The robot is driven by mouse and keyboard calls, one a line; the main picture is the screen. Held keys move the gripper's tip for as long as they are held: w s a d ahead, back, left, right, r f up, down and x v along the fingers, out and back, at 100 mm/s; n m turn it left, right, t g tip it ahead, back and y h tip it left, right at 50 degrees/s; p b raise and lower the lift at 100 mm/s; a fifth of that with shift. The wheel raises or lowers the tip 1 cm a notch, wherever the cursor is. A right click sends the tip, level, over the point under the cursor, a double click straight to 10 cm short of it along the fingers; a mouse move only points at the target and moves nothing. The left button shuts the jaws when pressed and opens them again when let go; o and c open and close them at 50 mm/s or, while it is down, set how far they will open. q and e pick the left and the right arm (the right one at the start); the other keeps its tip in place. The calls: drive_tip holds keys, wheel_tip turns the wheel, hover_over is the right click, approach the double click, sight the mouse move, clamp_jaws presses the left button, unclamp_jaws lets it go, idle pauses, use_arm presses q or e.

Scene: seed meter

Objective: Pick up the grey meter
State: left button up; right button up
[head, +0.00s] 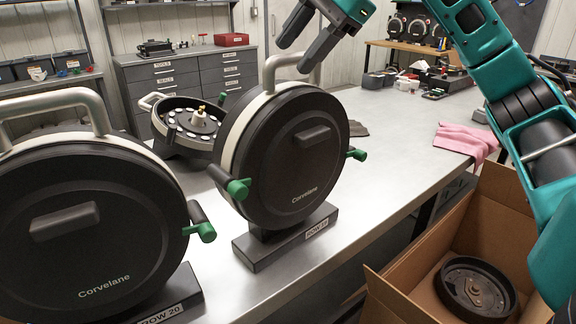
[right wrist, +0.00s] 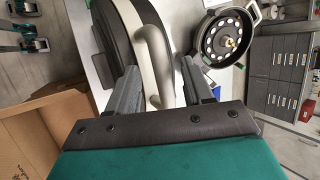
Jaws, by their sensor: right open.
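A round dark grey meter marked Corvelane (head: 290,155) stands upright on a base labelled ROW 19, in the middle of the bench. Its pale grey carrying handle (head: 268,68) arches over its top; the handle also shows in the right wrist view (right wrist: 153,58). A second, similar dark meter (head: 85,235), labelled ROW 20, stands at the near left. My right gripper (head: 295,56) is open at the top of the middle meter. In the right wrist view the handle lies between its two fingers; I cannot tell whether they touch it. My left gripper is not in view.
An opened meter (head: 185,128) with a ring of pale discs sits behind the middle one. A cardboard box (head: 400,292) at the lower right holds a dark round part (head: 476,288). Pink gloves (head: 466,140) lie at the bench's right edge.

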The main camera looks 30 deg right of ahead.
drive_tip(key=shift+x, duration=0.85)
drive_tip(key=shift+r, duration=0.1)
drive_tip(key=shift+c, duration=0.3)
clamp_jaws()
drive_tip(key=shift+r, duration=0.3)
drive_tip(key=shift+w, duration=0.1)
